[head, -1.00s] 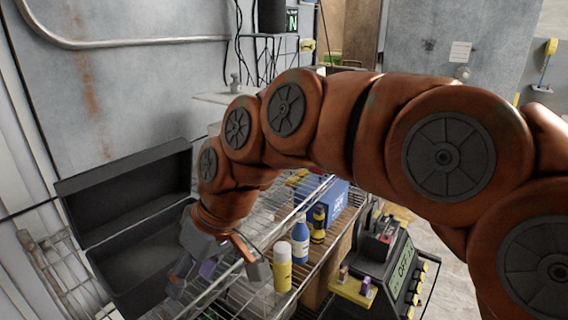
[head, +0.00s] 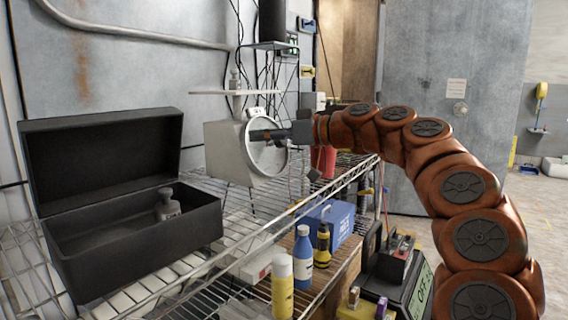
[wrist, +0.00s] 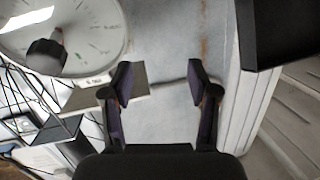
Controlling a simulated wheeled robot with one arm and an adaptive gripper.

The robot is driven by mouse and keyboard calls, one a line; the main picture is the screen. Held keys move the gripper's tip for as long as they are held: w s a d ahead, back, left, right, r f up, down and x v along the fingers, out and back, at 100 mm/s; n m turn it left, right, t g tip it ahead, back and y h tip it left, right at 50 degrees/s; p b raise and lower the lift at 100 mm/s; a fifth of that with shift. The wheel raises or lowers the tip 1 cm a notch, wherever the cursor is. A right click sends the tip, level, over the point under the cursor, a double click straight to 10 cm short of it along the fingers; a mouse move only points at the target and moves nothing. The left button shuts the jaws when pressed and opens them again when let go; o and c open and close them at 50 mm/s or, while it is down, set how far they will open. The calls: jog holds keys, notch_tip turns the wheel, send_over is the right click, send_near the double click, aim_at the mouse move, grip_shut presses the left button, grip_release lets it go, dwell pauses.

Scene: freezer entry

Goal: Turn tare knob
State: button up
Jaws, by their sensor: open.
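A white scale (head: 228,150) with a round dial (head: 270,158) stands on the wire shelf in the head view. In the wrist view the dial (wrist: 95,35) fills the upper left, with a dark knob (wrist: 45,60) on its face. My gripper (head: 258,136) is in front of the dial in the head view and hides part of it. In the wrist view my gripper (wrist: 157,82) is open and empty, fingers apart. The knob lies to the left of both fingers, not between them. Whether a finger touches the dial cannot be told.
A small weight (head: 235,79) stands on the scale's flat pan (head: 210,92). An open black case (head: 140,245) with a metal weight (head: 168,206) inside is at left. Bottles (head: 303,258) and a blue box (head: 338,222) crowd the lower shelf. Cables hang behind the scale.

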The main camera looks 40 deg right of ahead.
aim_at(285, 141)
jog(key=d+f+m+t+h+b, duration=0.1)
jog(key=d+f+t+h+b, duration=0.2)
jog(key=d, duration=0.9)
jog(key=shift+y, duration=0.3)
jog(key=shift+a+f+b+x, duration=0.1)
jog(key=shift+f+b+x, duration=0.05)
jog(key=shift+x, duration=1.6)
jog(key=shift+a+f+b+x, duration=0.15)
jog(key=shift+x, duration=1.6)
jog(key=shift+m, duration=0.3)
grip_shut()
